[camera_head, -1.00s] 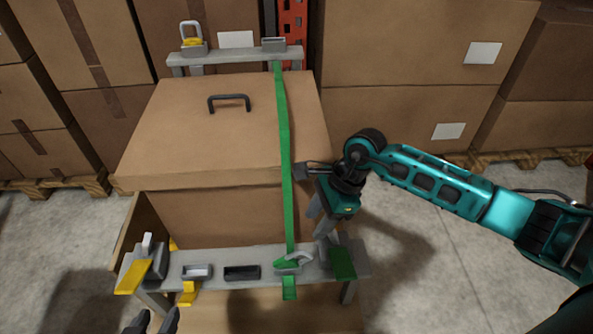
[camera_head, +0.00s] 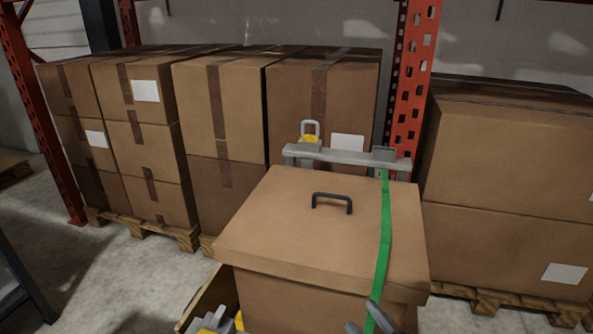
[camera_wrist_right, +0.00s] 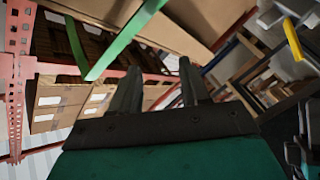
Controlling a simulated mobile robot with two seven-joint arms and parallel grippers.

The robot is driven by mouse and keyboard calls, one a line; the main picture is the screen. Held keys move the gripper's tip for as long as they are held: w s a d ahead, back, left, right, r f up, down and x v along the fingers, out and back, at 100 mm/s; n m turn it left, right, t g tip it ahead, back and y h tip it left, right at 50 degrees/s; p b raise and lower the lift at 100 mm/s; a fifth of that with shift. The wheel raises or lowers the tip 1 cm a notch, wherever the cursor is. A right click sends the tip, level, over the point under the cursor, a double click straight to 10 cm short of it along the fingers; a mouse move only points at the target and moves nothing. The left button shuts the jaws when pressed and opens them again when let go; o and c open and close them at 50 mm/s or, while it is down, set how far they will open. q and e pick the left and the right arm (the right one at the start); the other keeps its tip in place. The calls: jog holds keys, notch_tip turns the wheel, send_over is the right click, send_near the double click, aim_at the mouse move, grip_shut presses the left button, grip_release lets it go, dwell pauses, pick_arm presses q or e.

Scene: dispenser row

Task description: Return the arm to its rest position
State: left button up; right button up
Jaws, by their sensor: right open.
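My right gripper (camera_head: 368,320) shows only as two grey fingertips at the bottom edge of the head view, in front of the box. In the right wrist view its two fingers (camera_wrist_right: 160,88) stand apart with nothing between them. The green strap (camera_head: 384,235) runs over the right part of the lid of a large brown box (camera_head: 290,240). A green strap (camera_wrist_right: 125,40) also shows in the right wrist view, apart from the fingers. The rest of my right arm is out of the head view. My left gripper is not in view.
A grey bar (camera_head: 350,157) with a yellow-and-grey buckle (camera_head: 310,138) stands behind the box. Stacked cartons (camera_head: 225,110) on pallets and an orange rack post (camera_head: 411,80) fill the back. Grey floor (camera_head: 100,270) is free at the left.

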jog(key=s+d+f+m+g+h, duration=0.3)
jog(key=s+f+m+g+h, duration=0.15)
jog(key=s+f+m, duration=0.5)
notch_tip(320, 180, up, 8)
jog(key=d+m+p, duration=0.2)
jog(key=p, duration=1)
jog(key=shift+d+r+g+p, duration=0.2)
jog(key=shift+g+p, duration=0.2)
jog(key=shift+g, duration=0.05)
jog(key=shift+s+d+r+p, duration=0.2)
jog(key=shift+r+p, duration=0.1)
jog(key=shift+p, duration=0.25)
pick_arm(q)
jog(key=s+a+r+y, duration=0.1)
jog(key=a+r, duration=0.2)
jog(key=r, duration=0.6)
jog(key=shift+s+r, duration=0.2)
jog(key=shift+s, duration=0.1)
pick_arm(e)
jog(key=shift+f, duration=0.1)
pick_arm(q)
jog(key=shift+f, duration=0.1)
